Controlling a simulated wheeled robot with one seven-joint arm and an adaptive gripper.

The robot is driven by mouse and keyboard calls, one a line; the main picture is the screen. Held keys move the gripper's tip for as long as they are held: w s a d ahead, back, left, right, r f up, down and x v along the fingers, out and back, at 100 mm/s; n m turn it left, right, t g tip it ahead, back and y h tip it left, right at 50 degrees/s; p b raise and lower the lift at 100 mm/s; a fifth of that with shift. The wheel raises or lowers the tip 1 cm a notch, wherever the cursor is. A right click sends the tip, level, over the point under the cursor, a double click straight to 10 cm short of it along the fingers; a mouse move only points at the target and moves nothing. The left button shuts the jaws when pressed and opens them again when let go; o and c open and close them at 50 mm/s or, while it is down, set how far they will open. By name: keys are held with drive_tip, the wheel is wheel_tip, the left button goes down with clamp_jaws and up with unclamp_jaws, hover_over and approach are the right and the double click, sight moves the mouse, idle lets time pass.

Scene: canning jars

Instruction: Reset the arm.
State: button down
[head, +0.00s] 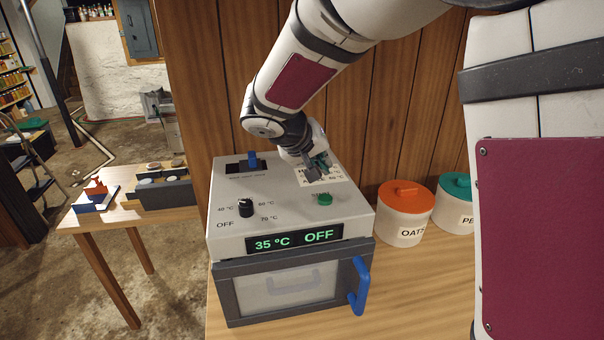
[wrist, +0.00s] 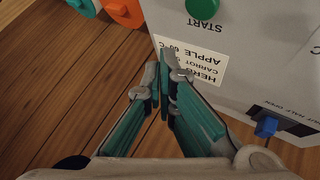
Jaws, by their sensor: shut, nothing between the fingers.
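My gripper (head: 317,170) is shut and empty, above the back right of the top of a grey appliance (head: 230,225), by a printed label. In the wrist view its teal fingers (wrist: 163,88) are together in front of the label (wrist: 190,62). My arm reaches down to it from the upper right. The appliance's display (head: 308,240) reads 35 °C and OFF. Its front door with a blue handle (head: 360,285) looks closed. On its top are a black knob (head: 246,207), a green START button (head: 324,199) and a blue slider (head: 253,160).
An orange-lidded OATS canister (head: 404,225) and a teal-lidded canister (head: 455,200) stand right of the appliance on the wooden counter (head: 420,290). A wood-panelled wall (head: 225,70) is close behind. A side table (head: 105,215) with small items stands left.

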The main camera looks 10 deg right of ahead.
drive_tip(key=s+r+y, duration=0.3)
drive_tip(key=s, duration=1.2)
drive_tip(key=s+r+y, duration=0.3)
drive_tip(key=s, duration=1.2)
drive_tip(key=shift+s+d+n+g+y, duration=0.3)
drive_tip(key=shift+d+y, duration=0.05)
drive_tip(key=shift+y, duration=0.05)
drive_tip(key=shift+r, duration=0.1)
